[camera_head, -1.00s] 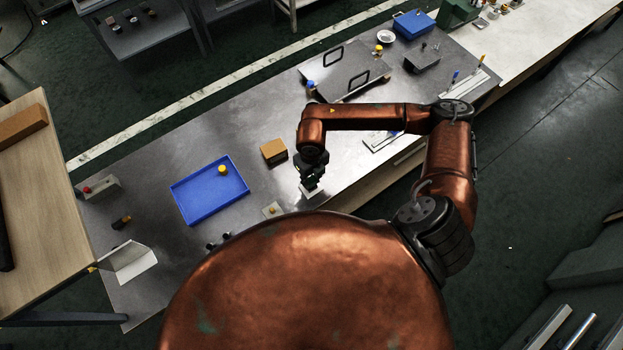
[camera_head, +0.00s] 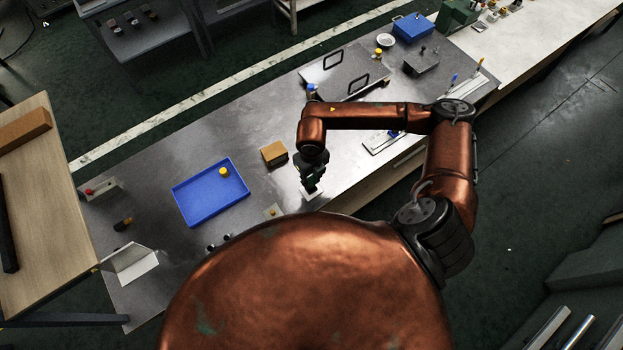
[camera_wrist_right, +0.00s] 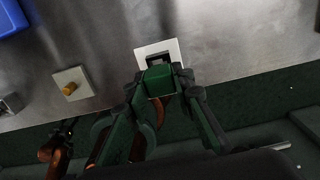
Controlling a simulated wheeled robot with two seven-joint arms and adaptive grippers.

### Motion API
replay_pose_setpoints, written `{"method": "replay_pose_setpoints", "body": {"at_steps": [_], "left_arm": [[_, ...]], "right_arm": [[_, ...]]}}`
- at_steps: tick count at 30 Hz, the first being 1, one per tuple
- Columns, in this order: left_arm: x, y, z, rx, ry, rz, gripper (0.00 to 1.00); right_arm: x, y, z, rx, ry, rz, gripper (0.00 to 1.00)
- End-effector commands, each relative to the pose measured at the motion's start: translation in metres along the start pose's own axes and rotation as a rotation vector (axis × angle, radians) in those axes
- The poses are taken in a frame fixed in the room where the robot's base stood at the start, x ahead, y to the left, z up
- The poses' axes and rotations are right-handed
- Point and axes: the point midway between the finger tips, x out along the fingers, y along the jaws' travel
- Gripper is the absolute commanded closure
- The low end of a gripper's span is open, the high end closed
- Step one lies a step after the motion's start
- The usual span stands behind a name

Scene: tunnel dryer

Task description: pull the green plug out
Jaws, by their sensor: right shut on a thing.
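The green plug (camera_wrist_right: 159,81) is between the fingers of my right gripper (camera_wrist_right: 163,88) in the right wrist view. The gripper is shut on it. Just past the plug is a white square plate (camera_wrist_right: 143,54) with a dark opening. The plug overlaps the near side of this opening, and I cannot tell whether its tip is still inside. In the head view my right gripper (camera_head: 312,187) points down over the white plate (camera_head: 315,196) near the bench's front edge, and the plug is too small to make out clearly.
A blue tray (camera_head: 183,203) with a yellow-topped piece and a brown box (camera_head: 274,152) stand left of my gripper. A small plate with a yellow knob (camera_wrist_right: 69,88) is left of the white plate. A panel with black handles (camera_head: 340,75) lies farther back.

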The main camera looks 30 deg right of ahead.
Motion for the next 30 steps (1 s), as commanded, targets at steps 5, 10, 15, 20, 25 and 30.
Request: {"method": "replay_pose_setpoints", "body": {"at_steps": [5, 10, 15, 20, 25, 30], "left_arm": [[-0.009, 0.0, -0.002, 0.0, 0.001, 0.0, 0.6], [-0.016, -0.001, -0.003, 0.0, 0.002, 0.0, 0.6], [-0.021, -0.001, -0.003, 0.0, 0.002, 0.0, 0.6], [-0.021, -0.001, -0.003, 0.0, 0.002, 0.0, 0.6], [-0.021, -0.001, -0.003, 0.0, 0.002, 0.0, 0.6], [-0.021, -0.001, -0.003, 0.0, 0.002, 0.0, 0.6]], "right_arm": [[-0.016, 0.0, 0.0, 0.0, -0.001, 0.0, 1.0], [-0.029, 0.0, 0.0, 0.0, -0.001, -0.001, 1.0], [-0.04, 0.0, 0.0, -0.001, -0.001, 0.0, 1.0], [-0.041, 0.0, 0.0, -0.001, 0.0, 0.0, 1.0], [-0.04, 0.0, 0.0, 0.0, 0.0, 0.0, 1.0], [-0.04, 0.0, 0.0, 0.0, 0.0, 0.0, 1.0]]}}
